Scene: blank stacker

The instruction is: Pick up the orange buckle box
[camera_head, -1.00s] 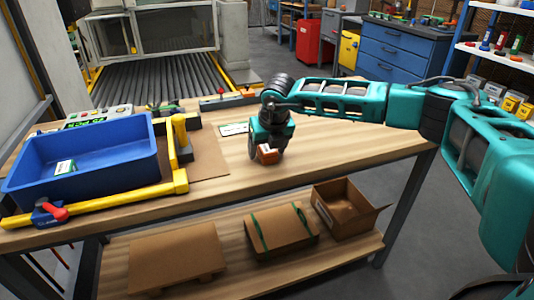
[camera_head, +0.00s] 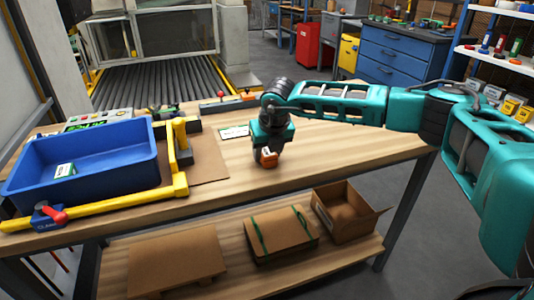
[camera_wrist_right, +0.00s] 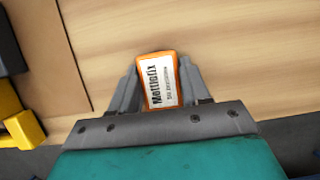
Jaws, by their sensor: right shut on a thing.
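The orange buckle box (camera_head: 268,158) is small, with a white label, and sits between the fingers of my right gripper (camera_head: 265,156) above the wooden table. In the right wrist view the box (camera_wrist_right: 160,80) shows its white label with dark print, and the two grey fingers of the gripper (camera_wrist_right: 160,88) press on its left and right sides. Whether the box touches the tabletop is hard to tell. My left gripper is not in view.
A blue bin (camera_head: 85,165) with a small labelled item inside stands on the table at the left, behind a yellow frame (camera_head: 120,203). A white card (camera_head: 234,132) lies behind the gripper. The table (camera_head: 350,140) is clear to the right. Cardboard boxes (camera_head: 280,232) rest on the lower shelf.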

